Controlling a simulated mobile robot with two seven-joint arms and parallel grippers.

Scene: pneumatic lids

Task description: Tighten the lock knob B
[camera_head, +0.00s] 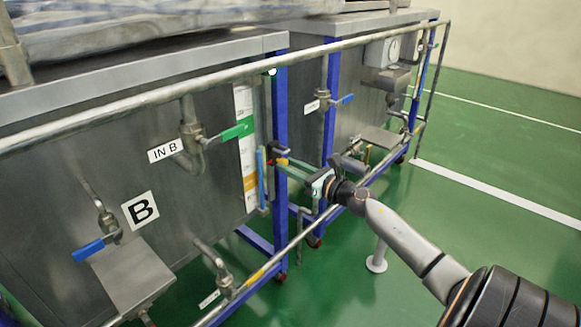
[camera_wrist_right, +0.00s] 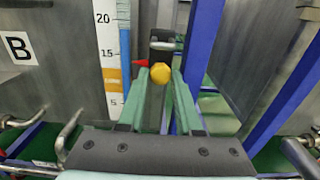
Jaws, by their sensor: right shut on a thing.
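The lock knob B is a small yellow knob (camera_wrist_right: 160,73) beside the blue post of tank B. In the head view the knob (camera_head: 282,161) shows as a small yellow spot at the tip of my right gripper. My right gripper (camera_head: 284,165) reaches in from the right with its green fingers pointing at the post. In the wrist view the fingers of my right gripper (camera_wrist_right: 160,77) lie on either side of the knob and are shut on it. A red piece (camera_wrist_right: 140,63) shows just left of the knob. My left gripper is not in view.
A pipe rail (camera_head: 190,92) runs across the front of the tanks. A green-handled valve (camera_head: 232,132) sits near the IN B label (camera_head: 165,150), and a blue-handled valve (camera_head: 95,247) sits below the B plate (camera_head: 140,210). The green floor (camera_head: 480,170) at the right is open.

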